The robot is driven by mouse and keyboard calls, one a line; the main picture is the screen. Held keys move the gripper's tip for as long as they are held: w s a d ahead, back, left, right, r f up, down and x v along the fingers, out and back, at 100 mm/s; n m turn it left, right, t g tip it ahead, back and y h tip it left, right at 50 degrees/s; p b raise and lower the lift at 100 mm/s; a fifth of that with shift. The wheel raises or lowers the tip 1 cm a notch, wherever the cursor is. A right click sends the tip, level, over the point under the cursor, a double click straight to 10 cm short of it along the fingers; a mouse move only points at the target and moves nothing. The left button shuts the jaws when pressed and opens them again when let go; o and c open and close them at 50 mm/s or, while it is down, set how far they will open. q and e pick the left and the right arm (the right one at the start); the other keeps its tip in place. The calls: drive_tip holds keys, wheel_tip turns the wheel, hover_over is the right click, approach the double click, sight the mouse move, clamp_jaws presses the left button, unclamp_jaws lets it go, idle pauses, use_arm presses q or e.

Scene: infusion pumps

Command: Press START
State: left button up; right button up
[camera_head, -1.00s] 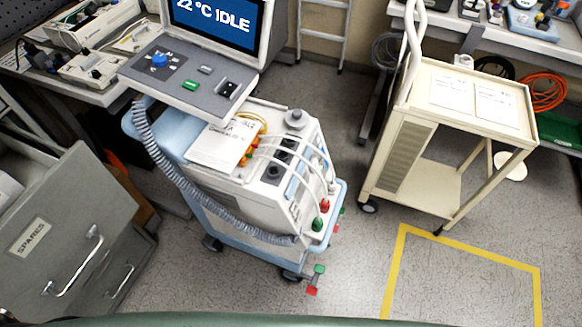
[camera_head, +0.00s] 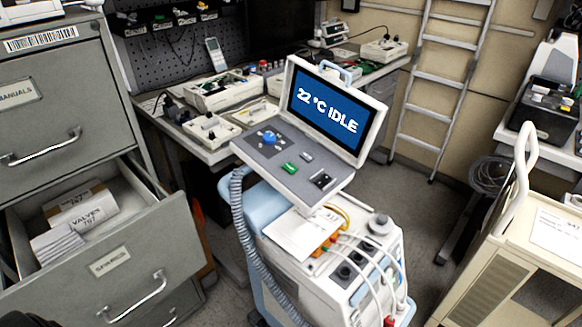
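A wheeled white and blue machine (camera_head: 300,265) stands in the middle of the head view. Its tilted screen (camera_head: 331,111) reads "22 °C IDLE". The grey control panel (camera_head: 268,170) below the screen carries a blue knob (camera_head: 270,138), a green button (camera_head: 290,168), a small grey button (camera_head: 307,156) and a black switch or socket (camera_head: 322,180). The lettering on the buttons is too small to read, so I cannot tell which is START. Neither gripper is identifiable in the view. A dark shape at the bottom left edge is too cut off to tell.
An open drawer marked SPARES (camera_head: 110,261) juts out at the left below a grey cabinet (camera_head: 60,105). A workbench (camera_head: 214,157) stands behind the machine. A beige cart (camera_head: 500,275) stands at the right, and a ladder (camera_head: 445,75) leans on the wall. A corrugated hose (camera_head: 243,235) hangs at the machine's left side.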

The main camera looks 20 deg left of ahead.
use_arm(q)
clamp_jaws()
idle(1.5)
